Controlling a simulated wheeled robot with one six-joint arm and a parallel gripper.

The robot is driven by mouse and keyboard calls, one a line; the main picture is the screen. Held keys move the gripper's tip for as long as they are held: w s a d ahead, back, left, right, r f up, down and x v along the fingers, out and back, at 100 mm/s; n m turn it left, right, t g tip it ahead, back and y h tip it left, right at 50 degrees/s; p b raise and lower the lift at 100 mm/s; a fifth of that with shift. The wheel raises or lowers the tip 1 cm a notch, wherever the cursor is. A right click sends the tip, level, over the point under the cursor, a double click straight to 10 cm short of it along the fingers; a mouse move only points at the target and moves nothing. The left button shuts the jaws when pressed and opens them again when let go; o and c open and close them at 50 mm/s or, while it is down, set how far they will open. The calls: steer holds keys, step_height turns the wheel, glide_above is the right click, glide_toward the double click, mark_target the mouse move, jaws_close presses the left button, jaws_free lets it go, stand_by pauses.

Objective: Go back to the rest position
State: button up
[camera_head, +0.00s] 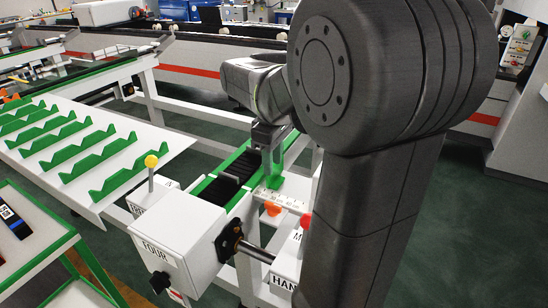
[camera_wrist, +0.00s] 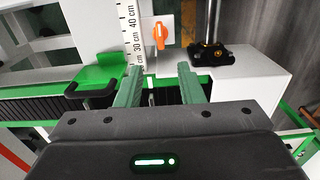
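My gripper (camera_wrist: 160,72) shows in the wrist view with its two green fingers apart and nothing between them. In the head view my gripper (camera_head: 271,172) points down over the end of the black conveyor belt (camera_head: 218,190), by a white scale strip. The scale strip (camera_wrist: 132,35) lies just beyond the left finger in the wrist view. My arm hides part of the bench on the right in the head view.
A white rack (camera_head: 150,140) with green notched holders is at the left. A white control box (camera_head: 175,245) and a yellow-knobbed lever (camera_head: 151,162) stand in front. An orange knob (camera_wrist: 162,35) is beyond the fingers. Green floor (camera_head: 455,220) is open at the right.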

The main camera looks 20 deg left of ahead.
mark_target(273, 204)
steer(key=shift+f, duration=0.15)
step_height(273, 204, down, 14)
steer(key=shift+r, duration=0.15)
stand_by(0.4)
steer(key=shift+r, duration=0.15)
